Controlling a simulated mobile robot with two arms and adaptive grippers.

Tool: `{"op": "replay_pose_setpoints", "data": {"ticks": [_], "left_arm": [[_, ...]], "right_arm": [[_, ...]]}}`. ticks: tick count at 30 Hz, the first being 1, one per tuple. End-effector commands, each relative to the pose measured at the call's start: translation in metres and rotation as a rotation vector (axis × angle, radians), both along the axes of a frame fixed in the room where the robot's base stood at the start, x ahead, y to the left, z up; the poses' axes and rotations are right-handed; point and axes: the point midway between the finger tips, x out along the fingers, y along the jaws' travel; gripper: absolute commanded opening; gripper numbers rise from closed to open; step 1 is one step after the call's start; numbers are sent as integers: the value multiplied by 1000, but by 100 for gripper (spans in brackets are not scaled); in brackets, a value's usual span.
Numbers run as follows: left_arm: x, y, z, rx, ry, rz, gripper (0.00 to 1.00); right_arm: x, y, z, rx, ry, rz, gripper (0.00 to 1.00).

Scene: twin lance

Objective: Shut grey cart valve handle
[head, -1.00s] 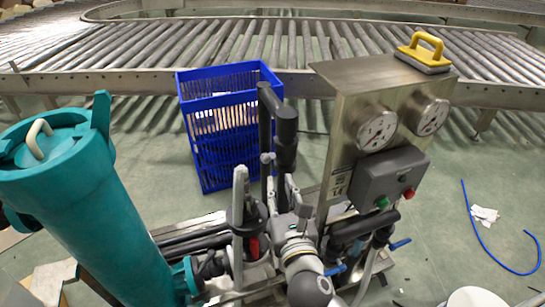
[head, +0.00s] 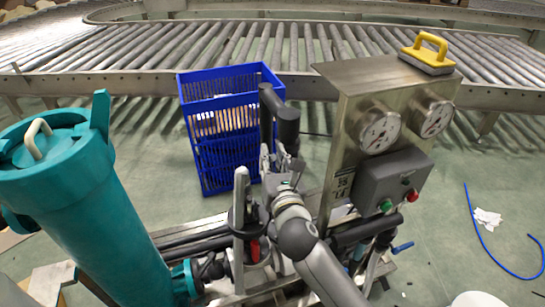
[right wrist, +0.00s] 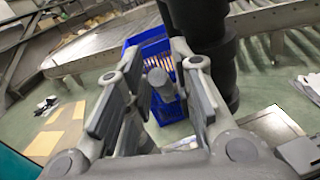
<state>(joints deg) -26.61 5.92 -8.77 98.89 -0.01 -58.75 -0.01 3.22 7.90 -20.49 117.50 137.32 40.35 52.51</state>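A light grey upright lever (head: 240,205) on the cart looks like the valve handle; a red part (head: 254,250) sits close to its right. My right gripper (head: 281,163) is just right of the lever's top in the head view, beside the black pipe. In the right wrist view my right gripper (right wrist: 158,98) has its two finger pads apart. A grey round-ended stub (right wrist: 161,82) shows between the pads with gaps on both sides; I cannot tell for sure whether it is the lever. The valve body below is partly hidden by my right arm. My left gripper is not in view.
A black pipe (head: 287,130) stands close by the right gripper. A steel gauge panel (head: 345,120) with a grey button box (head: 394,181) is to the right. A teal vessel (head: 75,210) stands left. A blue crate (head: 222,165) and roller conveyor (head: 200,45) are behind.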

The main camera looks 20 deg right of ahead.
Motion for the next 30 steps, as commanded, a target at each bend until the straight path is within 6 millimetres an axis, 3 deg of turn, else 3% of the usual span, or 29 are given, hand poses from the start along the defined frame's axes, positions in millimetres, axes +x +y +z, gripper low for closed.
{"op": "replay_pose_setpoints", "data": {"ticks": [11, 16, 30], "left_arm": [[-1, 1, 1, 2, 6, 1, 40], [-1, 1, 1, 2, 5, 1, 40], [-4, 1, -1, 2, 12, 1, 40]], "right_arm": [[5, -1, 0, -1, 0, 0, 22], [4, -1, 0, -1, 0, 0, 0], [4, 0, -1, 0, -4, 0, 0]]}}
